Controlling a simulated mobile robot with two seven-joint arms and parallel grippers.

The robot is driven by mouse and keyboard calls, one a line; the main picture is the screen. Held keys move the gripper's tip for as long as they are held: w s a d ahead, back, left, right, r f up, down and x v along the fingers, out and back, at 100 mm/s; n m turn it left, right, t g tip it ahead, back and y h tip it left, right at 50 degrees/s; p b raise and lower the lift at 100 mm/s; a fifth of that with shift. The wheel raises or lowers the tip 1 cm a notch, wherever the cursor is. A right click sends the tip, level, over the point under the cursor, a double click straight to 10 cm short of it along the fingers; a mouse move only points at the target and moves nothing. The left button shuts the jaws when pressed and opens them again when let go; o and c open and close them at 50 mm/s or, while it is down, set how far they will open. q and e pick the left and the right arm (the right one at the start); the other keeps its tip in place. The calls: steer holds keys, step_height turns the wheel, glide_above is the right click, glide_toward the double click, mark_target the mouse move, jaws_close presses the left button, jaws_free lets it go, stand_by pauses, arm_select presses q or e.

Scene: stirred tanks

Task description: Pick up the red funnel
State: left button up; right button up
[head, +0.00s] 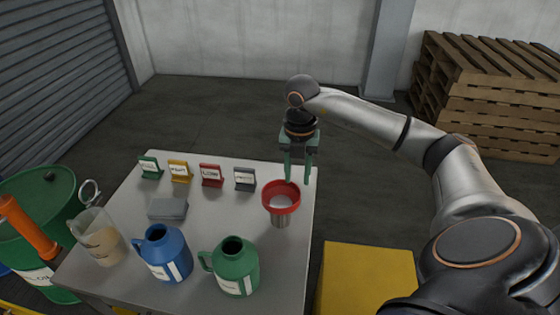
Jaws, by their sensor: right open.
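The red funnel (281,187) sits upright at the right side of the grey table (205,215). Its wide red rim faces up with a pale inside, and a grey metal part shows below it. My right gripper (299,176) comes down from above at the funnel's far side. Its two green fingers are apart and point down, with the tips close to the rim's far edge. I cannot tell whether they touch it. Nothing shows between the fingers. My left gripper is not in view.
A blue jug (165,255) and a green jug (236,267) stand at the table's front, beside a clear beaker (99,237). Several small labelled signs (180,171) line the back. A grey block (168,209) lies mid-table. A green drum (45,205) stands left, a yellow box (365,275) right.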

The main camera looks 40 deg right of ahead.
mark_target(297, 192)
step_height(297, 192, down, 6)
steer(key=shift+d+f+p, duration=0.15)
steer(key=shift+f+p, duration=0.1)
steer(key=shift+p, duration=0.15)
jaws_close()
stand_by(1.4)
